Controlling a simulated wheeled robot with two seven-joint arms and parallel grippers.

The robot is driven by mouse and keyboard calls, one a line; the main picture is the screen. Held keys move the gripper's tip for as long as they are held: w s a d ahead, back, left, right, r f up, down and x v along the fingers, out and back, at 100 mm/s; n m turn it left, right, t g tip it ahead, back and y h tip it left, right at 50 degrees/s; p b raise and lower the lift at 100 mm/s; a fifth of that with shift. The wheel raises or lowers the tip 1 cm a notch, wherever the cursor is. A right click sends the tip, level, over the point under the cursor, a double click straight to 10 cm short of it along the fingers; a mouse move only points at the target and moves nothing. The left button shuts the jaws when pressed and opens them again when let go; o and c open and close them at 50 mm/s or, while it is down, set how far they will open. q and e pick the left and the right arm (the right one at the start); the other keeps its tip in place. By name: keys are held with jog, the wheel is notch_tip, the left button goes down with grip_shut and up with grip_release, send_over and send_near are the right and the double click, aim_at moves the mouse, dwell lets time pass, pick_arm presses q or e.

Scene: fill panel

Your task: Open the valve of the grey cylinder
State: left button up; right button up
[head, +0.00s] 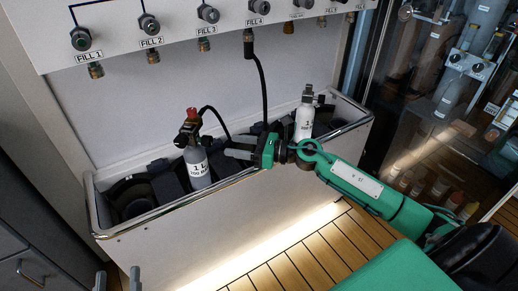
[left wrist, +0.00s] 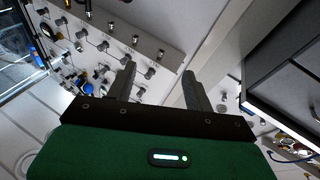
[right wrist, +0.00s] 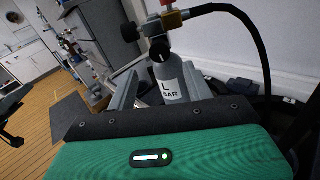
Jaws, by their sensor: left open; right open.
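The grey cylinder (head: 199,170), marked "1 L", stands upright in the left part of the trough. Its black valve (head: 187,133) has a red knob (head: 192,114) on top and a black hose on it. My right gripper (head: 230,153) is open just right of the cylinder, below the valve. In the right wrist view the cylinder body (right wrist: 170,82) shows between the open fingers, with the valve (right wrist: 155,28) beyond them; contact cannot be told. My left gripper's open fingertips (head: 117,281) show at the bottom left; in the left wrist view the gripper (left wrist: 160,80) is empty.
A second, whiter cylinder (head: 304,122) stands at the trough's right end. The metal-rimmed trough (head: 232,184) is in front of the fill panel (head: 120,30). A hose (head: 262,85) hangs from FILL 4. A glass-fronted cabinet (head: 440,100) is at the right.

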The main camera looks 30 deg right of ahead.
pick_arm(q)
jog(key=shift+w+a+r+t, duration=0.1)
jog(key=shift+a+r+t, duration=0.05)
jog(key=shift+r+t, duration=0.3)
jog(key=shift+w+a+r+t, duration=0.1)
jog(key=shift+r+t, duration=0.15)
jog(key=shift+r, duration=0.3)
pick_arm(e)
jog(key=v, duration=0.6)
pick_arm(q)
jog(key=shift+s+f, duration=0.15)
jog(key=shift+f, duration=0.05)
pick_arm(e)
jog(key=shift+s+d, duration=0.1)
jog(key=shift+s, duration=0.05)
